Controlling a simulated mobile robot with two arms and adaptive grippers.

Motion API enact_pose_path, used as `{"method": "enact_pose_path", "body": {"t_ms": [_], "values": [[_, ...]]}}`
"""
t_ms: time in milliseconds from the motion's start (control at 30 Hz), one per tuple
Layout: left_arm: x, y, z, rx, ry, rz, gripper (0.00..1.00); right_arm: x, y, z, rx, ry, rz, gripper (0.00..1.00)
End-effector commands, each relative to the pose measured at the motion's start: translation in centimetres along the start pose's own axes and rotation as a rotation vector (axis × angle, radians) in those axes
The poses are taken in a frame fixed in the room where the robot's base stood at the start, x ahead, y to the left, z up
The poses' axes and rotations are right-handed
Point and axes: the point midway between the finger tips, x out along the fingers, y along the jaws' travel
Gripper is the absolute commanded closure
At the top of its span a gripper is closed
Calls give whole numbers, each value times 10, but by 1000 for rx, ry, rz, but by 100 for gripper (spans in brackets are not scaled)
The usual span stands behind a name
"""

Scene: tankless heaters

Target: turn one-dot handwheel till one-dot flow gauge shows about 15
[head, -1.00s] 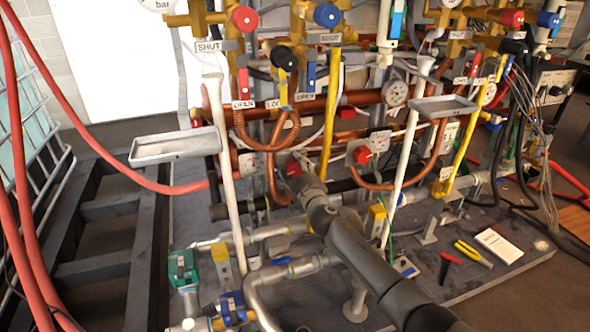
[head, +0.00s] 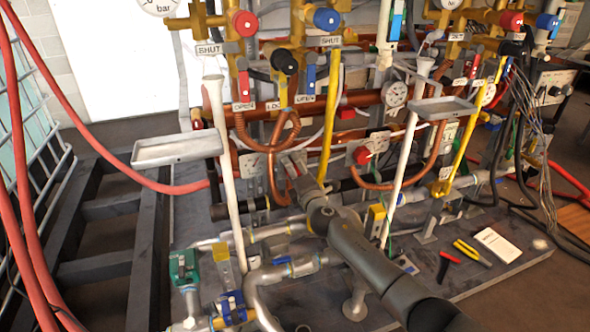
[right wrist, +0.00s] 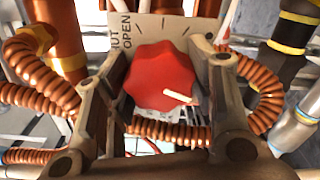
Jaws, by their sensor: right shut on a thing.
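A red lobed handwheel (right wrist: 160,77) with a pale pointer mark fills the middle of the right wrist view. Behind it is a plate (right wrist: 195,40) lettered "SHUT" and "OPEN" with tick marks. My right gripper (right wrist: 165,100) has its fingers on both sides of the wheel and is shut on it. In the head view my right gripper (head: 296,166) is at the lower pipes and mostly hides this wheel. A round white gauge (head: 397,94) is to the right; its reading and any dot are too small to tell. My left gripper is not in view.
A second red handwheel (head: 362,155) sits to the right of my gripper. White slanted pipes (head: 229,170) and grey trays (head: 178,148) stand in front of the pipework. Coiled copper hoses (right wrist: 265,90) pass close to my fingers. Pliers (head: 472,253) lie on the base board.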

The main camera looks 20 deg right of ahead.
Motion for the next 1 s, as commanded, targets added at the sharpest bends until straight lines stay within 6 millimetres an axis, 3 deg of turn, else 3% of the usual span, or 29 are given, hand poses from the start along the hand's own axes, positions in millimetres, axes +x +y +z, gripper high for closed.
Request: {"method": "enact_pose_path", "body": {"t_ms": [167,1000], "values": [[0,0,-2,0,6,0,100,0,-1,0,-169,2,-2,74],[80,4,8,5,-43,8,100,0,-1,0,-966,4,-1,74]]}}
